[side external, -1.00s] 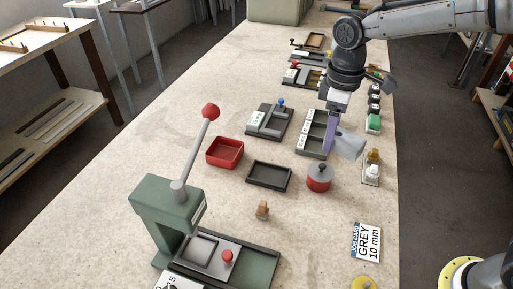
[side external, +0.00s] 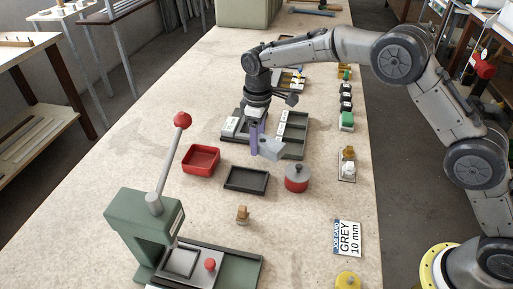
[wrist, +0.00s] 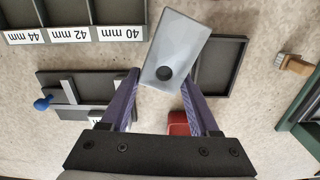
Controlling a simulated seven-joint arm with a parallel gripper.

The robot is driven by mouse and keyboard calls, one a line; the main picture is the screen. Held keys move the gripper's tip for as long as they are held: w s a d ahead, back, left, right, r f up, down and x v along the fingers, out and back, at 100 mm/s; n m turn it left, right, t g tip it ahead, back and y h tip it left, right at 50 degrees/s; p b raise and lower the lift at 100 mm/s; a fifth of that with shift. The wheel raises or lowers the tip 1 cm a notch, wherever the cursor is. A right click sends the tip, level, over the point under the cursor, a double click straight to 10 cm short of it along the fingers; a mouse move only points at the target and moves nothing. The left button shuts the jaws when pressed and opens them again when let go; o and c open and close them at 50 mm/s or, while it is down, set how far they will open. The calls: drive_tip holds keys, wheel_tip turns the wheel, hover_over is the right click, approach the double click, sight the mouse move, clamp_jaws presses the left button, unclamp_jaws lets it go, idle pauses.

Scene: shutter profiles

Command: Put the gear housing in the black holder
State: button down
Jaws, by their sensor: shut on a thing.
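The gear housing is a light grey block (side external: 270,150) with a round dark hole, which shows in the wrist view (wrist: 180,40). My gripper (side external: 258,147), with purple fingers, is shut on it and holds it above the bench, tilted in the wrist view. The black holder looks to be the empty, shallow rectangular tray (side external: 247,190) in front of the block. In the wrist view the tray (wrist: 235,68) lies right of the block, which hides part of its left edge. The housing is apart from the tray.
A red bin (side external: 201,159) stands left of the tray and a red pot (side external: 297,180) right of it. A compartment tray (side external: 291,134) and a slotted fixture (side external: 236,128) lie behind. A green lever press (side external: 145,225) stands at front left.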

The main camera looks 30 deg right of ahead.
drive_tip(key=shift+w+f, duration=0.2)
drive_tip(key=shift+w, duration=0.05)
drive_tip(key=shift+f, duration=1.5)
drive_tip(key=shift+f, duration=0.1)
drive_tip(key=shift+c, duration=0.6)
unclamp_jaws()
drive_tip(key=shift+f, duration=0.1)
wheel_tip(320, 180, up, 12)
drive_tip(key=shift+r, duration=0.15)
drive_tip(key=shift+r, duration=0.1)
